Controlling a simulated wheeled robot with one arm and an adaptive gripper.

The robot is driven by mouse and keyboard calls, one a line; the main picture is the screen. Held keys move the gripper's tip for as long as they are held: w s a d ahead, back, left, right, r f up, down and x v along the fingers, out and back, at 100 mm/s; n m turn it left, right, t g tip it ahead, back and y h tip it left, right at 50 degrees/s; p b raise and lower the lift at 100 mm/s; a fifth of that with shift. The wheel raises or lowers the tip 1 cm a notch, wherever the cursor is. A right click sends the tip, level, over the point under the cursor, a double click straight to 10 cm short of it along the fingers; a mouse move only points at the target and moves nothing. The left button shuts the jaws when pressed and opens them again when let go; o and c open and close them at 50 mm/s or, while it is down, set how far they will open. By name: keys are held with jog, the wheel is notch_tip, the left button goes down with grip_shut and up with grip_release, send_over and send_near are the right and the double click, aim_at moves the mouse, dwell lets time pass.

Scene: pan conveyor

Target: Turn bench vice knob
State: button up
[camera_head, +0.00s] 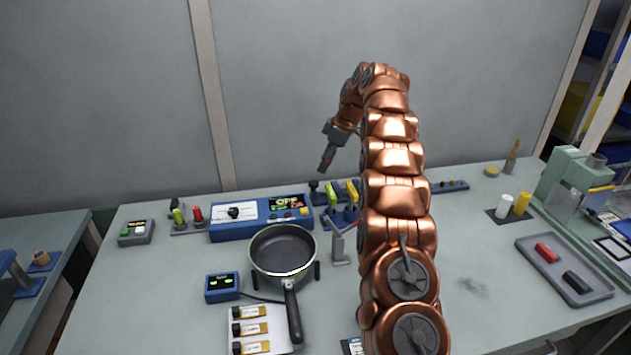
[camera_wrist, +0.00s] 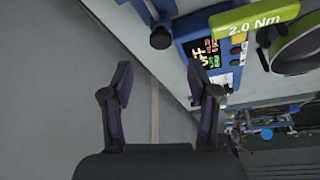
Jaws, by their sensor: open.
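My gripper (camera_head: 326,160) hangs at the end of my copper arm, above the back of the bench and well clear of its top. In the wrist view its two fingers (camera_wrist: 163,82) stand apart with nothing between them. I cannot make out a bench vice for certain in either view; my arm hides part of the bench. A blue unit (camera_head: 262,229) with a black knob (camera_head: 234,212) and an OFF display stands below and left of my gripper. Its display (camera_wrist: 204,52) also shows in the wrist view, beyond the fingers.
A pan (camera_head: 283,255) sits mid-left. A grey tray (camera_head: 525,242) and a pale green machine (camera_head: 562,185) are right. Grey wall stands behind.

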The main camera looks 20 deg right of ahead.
aim_at(314, 183)
jog(key=shift+p+x, duration=0.65)
jog(key=shift+x, duration=3.05)
jog(key=shift+c, duration=0.4)
grip_shut()
jog(key=shift+s+f, duration=0.1)
